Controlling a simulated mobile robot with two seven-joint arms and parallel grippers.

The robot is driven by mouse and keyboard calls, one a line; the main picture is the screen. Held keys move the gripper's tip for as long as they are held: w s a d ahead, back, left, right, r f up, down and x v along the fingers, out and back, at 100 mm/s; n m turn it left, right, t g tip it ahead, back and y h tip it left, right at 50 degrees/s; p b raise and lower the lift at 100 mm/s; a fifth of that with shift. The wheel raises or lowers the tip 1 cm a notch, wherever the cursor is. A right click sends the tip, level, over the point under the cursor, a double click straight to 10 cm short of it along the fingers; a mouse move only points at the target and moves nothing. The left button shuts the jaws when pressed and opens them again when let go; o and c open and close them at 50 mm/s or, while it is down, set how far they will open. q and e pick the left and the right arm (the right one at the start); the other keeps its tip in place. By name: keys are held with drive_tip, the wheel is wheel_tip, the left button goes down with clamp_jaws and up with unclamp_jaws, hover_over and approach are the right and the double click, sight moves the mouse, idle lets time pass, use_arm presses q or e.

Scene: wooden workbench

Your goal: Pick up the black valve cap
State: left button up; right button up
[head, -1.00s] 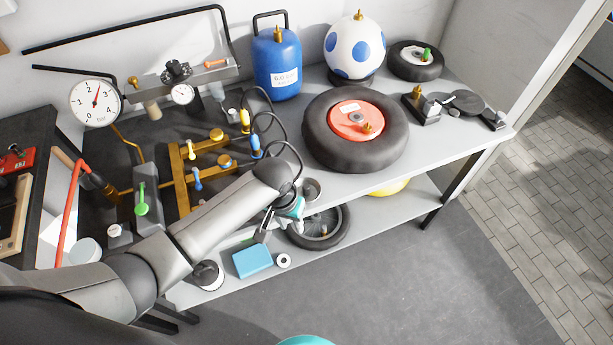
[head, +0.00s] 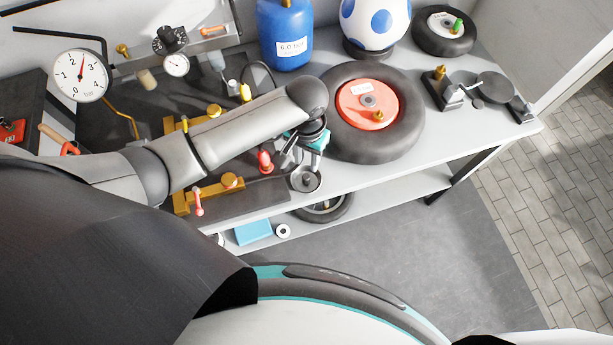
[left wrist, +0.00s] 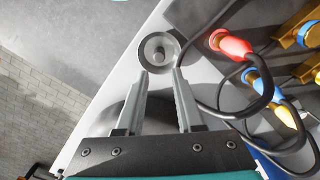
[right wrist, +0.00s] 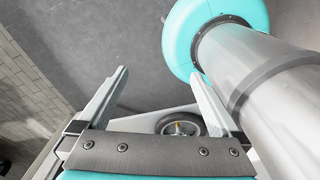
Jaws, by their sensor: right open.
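A small round grey dish (head: 305,180) stands at the front edge of the bench. It also shows in the left wrist view (left wrist: 147,43), with a small dark upright piece (left wrist: 158,54) in its middle. This piece looks like the black valve cap, but it is too small to be sure. My left gripper (head: 302,152) is over the bench edge just behind the dish. In the left wrist view its fingers (left wrist: 161,72) are apart and empty, with the dish just beyond the tips. My right gripper (right wrist: 158,74) is open and empty, away from the bench top.
A large tyre with a red hub (head: 400,132) lies right of my left gripper. A red connector (left wrist: 232,44) and looping black cables are close to its other side. Brass fittings (head: 222,182) lie to the left. A lower shelf holds a blue box (head: 253,232) and a wheel (head: 325,208).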

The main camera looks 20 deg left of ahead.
sight(306, 177)
use_arm(q)
wheel_tip(306, 177, down, 3)
drive_tip(key=shift+f, duration=0.2)
drive_tip(key=f, duration=0.1)
drive_tip(key=f+b, duration=0.1)
drive_tip(key=f, duration=0.1)
drive_tip(key=shift+s+f, duration=0.2)
drive_tip(key=shift+f, duration=0.55)
use_arm(e)
drive_tip(key=shift+w+a+f, duration=0.1)
drive_tip(key=shift+w+f, duration=0.65)
drive_tip(key=shift+w, duration=0.3)
use_arm(q)
clamp_jaws()
